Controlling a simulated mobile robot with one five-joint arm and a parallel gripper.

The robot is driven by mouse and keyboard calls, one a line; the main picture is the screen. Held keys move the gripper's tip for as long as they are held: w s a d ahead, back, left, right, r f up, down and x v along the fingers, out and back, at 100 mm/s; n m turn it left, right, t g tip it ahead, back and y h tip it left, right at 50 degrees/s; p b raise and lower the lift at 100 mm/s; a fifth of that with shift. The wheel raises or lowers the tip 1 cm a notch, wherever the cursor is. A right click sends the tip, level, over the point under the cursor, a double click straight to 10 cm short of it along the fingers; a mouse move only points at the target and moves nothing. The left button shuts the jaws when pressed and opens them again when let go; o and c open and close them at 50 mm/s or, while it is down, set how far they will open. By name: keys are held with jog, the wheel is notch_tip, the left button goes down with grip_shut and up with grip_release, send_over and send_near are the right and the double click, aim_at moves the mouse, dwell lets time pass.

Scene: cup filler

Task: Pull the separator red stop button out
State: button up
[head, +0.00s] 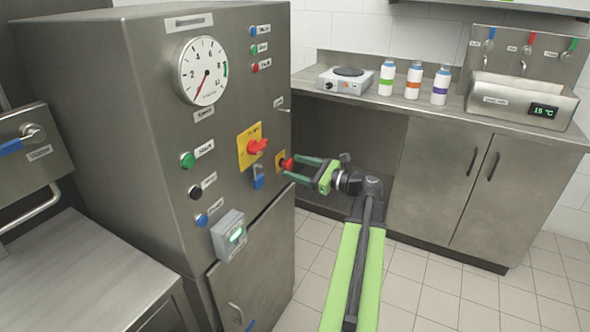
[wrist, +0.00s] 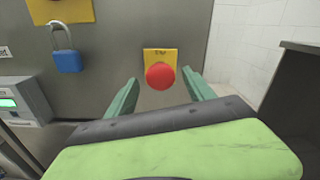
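The red stop button (head: 286,164) sits on a small yellow plate on the right part of the steel cabinet front. In the wrist view the red button (wrist: 160,75) is round, in front of its yellow plate (wrist: 160,54), between and beyond my finger tips. My gripper (head: 291,168) reaches toward it from the right with its green fingers apart. In the wrist view my gripper (wrist: 164,86) is open, one finger on each side of the button. I see no finger touching the button there. How far the button stands out is hard to tell.
A red rotary switch (head: 257,147) on a yellow plate and a blue padlock (head: 258,178) are left of the button. The padlock also hangs at upper left in the wrist view (wrist: 67,61). A steel counter (head: 440,113) with several bottles stands behind at right.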

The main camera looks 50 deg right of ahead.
jog(key=v, duration=1.7)
jog(key=shift+s, duration=0.25)
